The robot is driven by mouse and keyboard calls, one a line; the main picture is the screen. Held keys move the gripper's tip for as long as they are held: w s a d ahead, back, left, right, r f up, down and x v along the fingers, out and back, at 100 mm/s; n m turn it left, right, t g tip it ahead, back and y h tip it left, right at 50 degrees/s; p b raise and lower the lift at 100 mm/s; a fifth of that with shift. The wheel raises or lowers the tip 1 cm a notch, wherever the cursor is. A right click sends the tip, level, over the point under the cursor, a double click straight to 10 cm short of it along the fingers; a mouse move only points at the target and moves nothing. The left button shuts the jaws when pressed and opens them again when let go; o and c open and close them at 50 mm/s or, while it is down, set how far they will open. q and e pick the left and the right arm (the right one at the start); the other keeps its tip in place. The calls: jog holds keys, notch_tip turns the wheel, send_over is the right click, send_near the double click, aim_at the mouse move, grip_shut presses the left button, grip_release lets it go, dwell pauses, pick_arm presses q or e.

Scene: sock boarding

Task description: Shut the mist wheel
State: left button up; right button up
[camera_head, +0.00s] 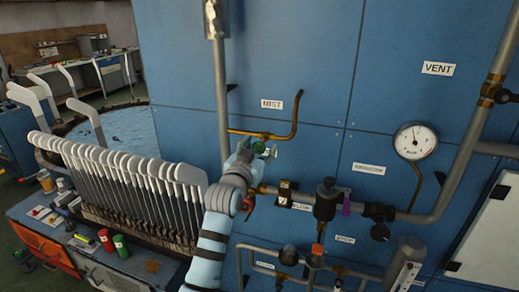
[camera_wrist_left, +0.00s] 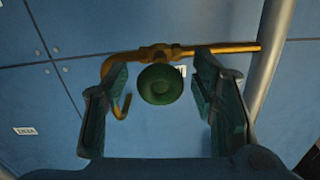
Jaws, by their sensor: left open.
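The mist wheel (camera_wrist_left: 160,84) is a small round green handwheel on a thin brass pipe, below the MIST label (camera_head: 271,104) on the blue panel. In the head view the wheel (camera_head: 259,147) shows just beyond my left gripper (camera_head: 257,151). In the left wrist view my left gripper (camera_wrist_left: 160,95) is open, with one finger on each side of the wheel. Gaps show between the wheel and both fingers, so it does not appear gripped. The wheel's turn position cannot be told. My right gripper is not in view.
The brass pipe (camera_wrist_left: 225,48) runs to a thick grey vertical pipe (camera_head: 220,90). A pressure gauge (camera_head: 415,142), a dark valve (camera_head: 326,198) and other pipes lie to the right. A rack of white sock boards (camera_head: 125,165) stands at left.

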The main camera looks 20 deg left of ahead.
pick_arm(q)
jog(key=shift+c, duration=0.3)
jog(key=c, duration=1.1)
